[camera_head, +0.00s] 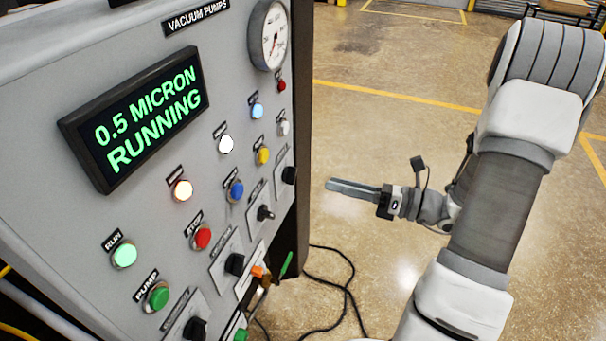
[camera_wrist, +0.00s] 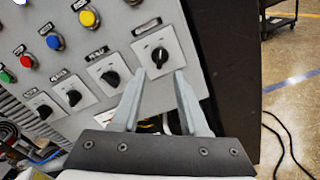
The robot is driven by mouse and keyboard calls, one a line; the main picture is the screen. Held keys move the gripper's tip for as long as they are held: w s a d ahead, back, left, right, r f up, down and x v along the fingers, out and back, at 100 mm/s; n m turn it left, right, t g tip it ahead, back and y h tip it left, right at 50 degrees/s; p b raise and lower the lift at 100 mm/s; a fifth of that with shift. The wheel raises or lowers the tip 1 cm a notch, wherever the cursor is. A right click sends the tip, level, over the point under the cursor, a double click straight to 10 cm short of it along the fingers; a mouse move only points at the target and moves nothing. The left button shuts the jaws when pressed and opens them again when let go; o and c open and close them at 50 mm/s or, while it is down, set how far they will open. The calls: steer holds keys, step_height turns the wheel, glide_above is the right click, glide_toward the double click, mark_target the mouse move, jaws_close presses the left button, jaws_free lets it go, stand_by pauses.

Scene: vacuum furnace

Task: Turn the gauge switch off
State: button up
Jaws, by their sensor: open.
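A row of black rotary switches on light plates runs along the lower control panel. The labels are too small to read, so I cannot tell by name which is the gauge switch. The end switch (camera_wrist: 160,57) lies just beyond my fingertips in the wrist view; it also shows near the panel's right edge in the head view (camera_head: 289,175). Another switch (camera_wrist: 111,78) sits to its left. My gripper (camera_wrist: 160,74) is open and empty, its two fingers apart and pointing at the panel. In the head view my gripper (camera_head: 332,184) is level, right of the panel and apart from it.
The panel has a lit "0.5 micron running" display (camera_head: 135,115), a round gauge (camera_head: 269,36) and several coloured buttons and lamps. A green-handled tool (camera_head: 286,265) sticks out low on the panel. A black cable (camera_head: 345,290) lies on the floor.

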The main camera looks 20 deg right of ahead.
mark_target(290, 175)
steer(key=x, duration=0.8)
steer(key=shift+a, duration=0.15)
steer(key=shift+w, duration=0.15)
jaws_close()
